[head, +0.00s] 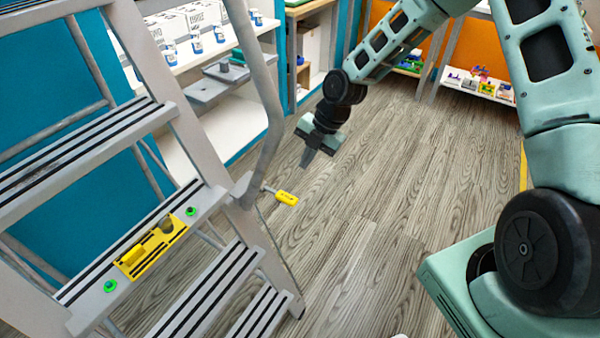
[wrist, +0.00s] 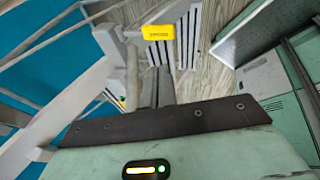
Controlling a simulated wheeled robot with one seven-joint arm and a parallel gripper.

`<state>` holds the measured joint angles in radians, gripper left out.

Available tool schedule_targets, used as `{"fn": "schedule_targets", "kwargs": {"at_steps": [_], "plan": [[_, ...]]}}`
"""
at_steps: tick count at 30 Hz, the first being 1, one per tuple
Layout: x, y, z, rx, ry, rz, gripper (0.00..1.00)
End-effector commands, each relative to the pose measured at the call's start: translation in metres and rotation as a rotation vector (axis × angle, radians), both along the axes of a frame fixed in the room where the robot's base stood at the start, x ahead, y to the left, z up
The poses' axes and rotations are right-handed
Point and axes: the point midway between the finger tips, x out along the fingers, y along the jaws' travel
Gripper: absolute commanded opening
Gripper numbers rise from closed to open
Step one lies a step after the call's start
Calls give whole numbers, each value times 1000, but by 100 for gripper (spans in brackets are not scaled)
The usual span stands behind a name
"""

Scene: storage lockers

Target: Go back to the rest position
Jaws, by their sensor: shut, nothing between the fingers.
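My gripper (head: 309,157) is shut and empty in the head view, pointing down above the wooden floor. It is to the right of the grey step ladder (head: 225,200), apart from it. In the wrist view, my gripper's fingers (wrist: 155,88) show at the middle, above a dark plate. A yellow tag or handle (head: 286,198) sticks out from the ladder's side rail, a little below and left of my gripper. It also shows in the wrist view (wrist: 158,32), just beyond the fingers; I cannot tell any contact there.
A yellow tray (head: 128,268) with green knobs beside it sits on a ladder step. White shelves (head: 215,125) with bottles and a grey tray stand behind the ladder. Another shelf (head: 480,88) with small colored items stands at the back right. The wooden floor (head: 380,190) in the middle is clear.

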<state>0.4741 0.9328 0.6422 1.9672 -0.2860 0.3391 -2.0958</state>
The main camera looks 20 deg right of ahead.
Motion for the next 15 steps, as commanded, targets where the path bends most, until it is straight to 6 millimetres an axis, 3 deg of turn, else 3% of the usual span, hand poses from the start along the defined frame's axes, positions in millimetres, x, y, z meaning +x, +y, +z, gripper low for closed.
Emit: {"fn": "schedule_targets", "kwargs": {"at_steps": [6, 15], "plan": [[-1, -7, 13, -1, 0, -1, 0], [-1, -7, 14, 0, 0, 0, 0]]}}
